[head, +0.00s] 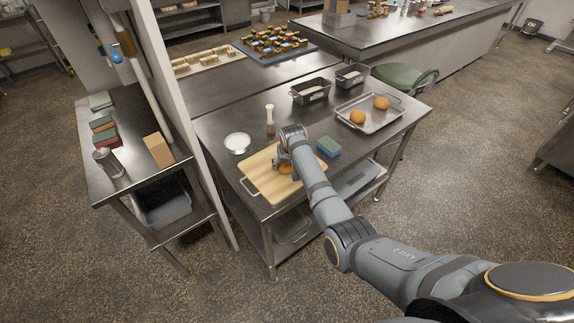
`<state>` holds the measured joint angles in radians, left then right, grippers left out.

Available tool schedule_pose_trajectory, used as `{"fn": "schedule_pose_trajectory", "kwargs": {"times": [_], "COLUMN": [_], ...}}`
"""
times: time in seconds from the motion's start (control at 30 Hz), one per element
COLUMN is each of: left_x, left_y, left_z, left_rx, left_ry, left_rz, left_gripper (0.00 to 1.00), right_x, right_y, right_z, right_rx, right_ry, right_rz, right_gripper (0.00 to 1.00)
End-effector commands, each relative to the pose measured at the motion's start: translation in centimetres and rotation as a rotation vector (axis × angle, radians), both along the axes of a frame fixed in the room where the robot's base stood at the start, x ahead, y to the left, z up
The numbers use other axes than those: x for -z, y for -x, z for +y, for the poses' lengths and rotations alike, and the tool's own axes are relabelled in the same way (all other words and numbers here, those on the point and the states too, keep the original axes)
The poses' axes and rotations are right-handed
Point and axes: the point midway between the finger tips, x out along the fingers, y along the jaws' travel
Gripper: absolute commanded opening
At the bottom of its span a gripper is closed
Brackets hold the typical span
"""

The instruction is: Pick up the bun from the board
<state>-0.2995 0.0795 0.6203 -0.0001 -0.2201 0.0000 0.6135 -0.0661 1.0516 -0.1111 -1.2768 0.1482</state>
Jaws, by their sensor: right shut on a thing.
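A wooden board (258,182) with a metal handle lies on the near left part of the steel table. My right gripper (284,168) is over the board, pointing down and shut on a brown bun (286,169). The bun is mostly hidden behind the gripper and arm, and I cannot tell whether it touches the board. My left gripper is not in view.
A blue-green sponge (328,147) lies right of my gripper. Behind stand a white bowl (237,142), a pepper mill (270,122) and dark loaf tins (311,91). A metal tray (357,104) holds two buns. A post (190,120) stands left.

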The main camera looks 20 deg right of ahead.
Motion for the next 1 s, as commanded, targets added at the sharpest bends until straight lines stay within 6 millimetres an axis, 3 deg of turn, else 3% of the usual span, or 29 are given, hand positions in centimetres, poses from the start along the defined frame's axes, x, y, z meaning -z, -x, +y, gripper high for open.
{"fn": "schedule_pose_trajectory", "kwargs": {"times": [0.33, 0.5, 0.73, 1.0], "left_x": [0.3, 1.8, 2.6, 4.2], "left_y": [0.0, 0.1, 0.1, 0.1], "left_z": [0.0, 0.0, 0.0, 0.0], "left_rx": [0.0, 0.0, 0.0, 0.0], "left_ry": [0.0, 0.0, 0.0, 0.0], "left_rz": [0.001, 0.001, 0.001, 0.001], "left_gripper": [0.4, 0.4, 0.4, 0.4], "right_x": [-0.4, -3.1, -9.2, -11.9], "right_y": [0.0, -0.2, 3.1, 7.0], "right_z": [0.0, 0.0, -4.5, -9.9], "right_rx": [0.0, 0.001, 0.002, 0.0], "right_ry": [-0.001, -0.001, 0.004, 0.006], "right_rz": [0.0, -0.007, -0.006, -0.001], "right_gripper": [0.37, 0.37, 0.37, 0.37]}}
